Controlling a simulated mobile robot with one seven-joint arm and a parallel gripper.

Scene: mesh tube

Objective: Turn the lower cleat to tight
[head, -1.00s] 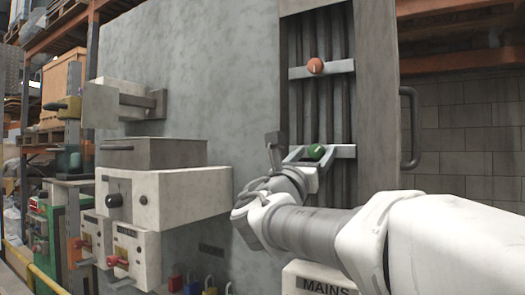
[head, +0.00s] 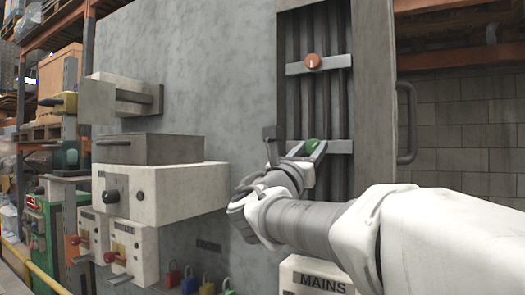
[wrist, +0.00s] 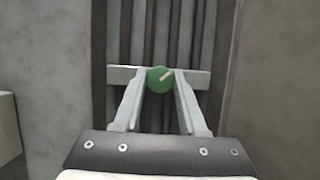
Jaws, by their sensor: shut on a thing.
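The lower cleat is a light grey bar (head: 340,147) across the dark vertical cables, with a round green knob (head: 312,146) on it. In the wrist view the green knob (wrist: 159,79) sits between my two fingertips, and its pale pointer mark slants up to the right. My gripper (wrist: 159,84) is shut on the green knob, one finger at each side. In the head view my gripper (head: 305,152) partly covers the left of the bar. The upper cleat (head: 335,64) has an orange knob (head: 312,62) with an upright pale mark.
The cables run in a recess between grey frame posts (head: 374,110). A dark handle (head: 407,122) stands out at the right. Grey and white boxes (head: 160,190) project from the wall at left. Below is a box marked MAINS (head: 318,283).

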